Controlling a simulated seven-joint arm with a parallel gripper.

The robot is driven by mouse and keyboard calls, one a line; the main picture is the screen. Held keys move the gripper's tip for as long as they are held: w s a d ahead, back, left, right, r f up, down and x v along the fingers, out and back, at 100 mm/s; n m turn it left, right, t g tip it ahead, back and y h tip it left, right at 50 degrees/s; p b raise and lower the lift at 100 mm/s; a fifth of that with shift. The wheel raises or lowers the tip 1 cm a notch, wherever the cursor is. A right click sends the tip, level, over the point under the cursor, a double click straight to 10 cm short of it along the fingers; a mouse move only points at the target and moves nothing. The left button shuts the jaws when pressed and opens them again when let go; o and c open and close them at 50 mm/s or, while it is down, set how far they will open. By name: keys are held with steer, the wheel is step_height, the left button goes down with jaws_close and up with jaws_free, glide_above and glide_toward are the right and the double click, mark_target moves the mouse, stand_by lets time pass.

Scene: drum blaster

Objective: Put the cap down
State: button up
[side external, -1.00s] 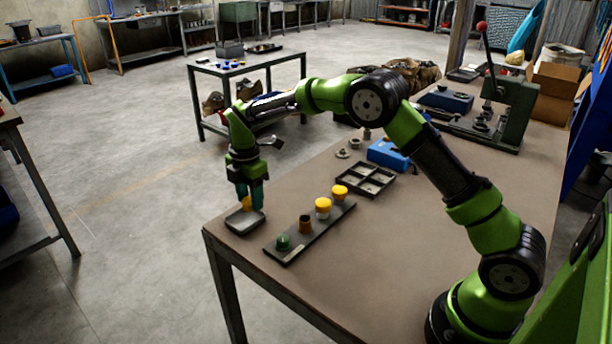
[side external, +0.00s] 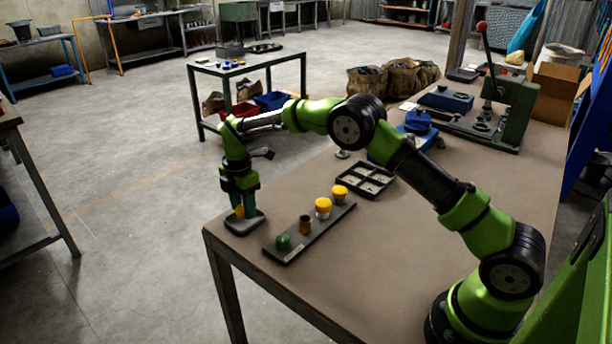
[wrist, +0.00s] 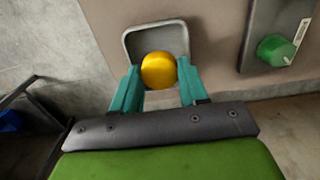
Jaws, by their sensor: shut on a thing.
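The yellow cap (wrist: 158,70) is between the teal fingertips of my gripper (wrist: 160,88) in the wrist view. It also shows as a small yellow patch in the side view (side external: 239,212). My gripper (side external: 240,206) points down and is shut on the cap. It is at the shallow grey tray (side external: 244,227) at the table's near left corner. The tray (wrist: 130,42) lies around and beyond the cap in the wrist view. I cannot tell whether the cap touches the tray floor.
A black divided tray (side external: 370,182) lies behind. A green lever press (side external: 512,105) stands farther back. The table edge is close on the left.

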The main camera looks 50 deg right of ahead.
steer(key=shift+f, duration=0.55)
steer(key=o, duration=1.1)
steer(key=shift+c, duration=0.2)
steer(key=shift+r, duration=0.15)
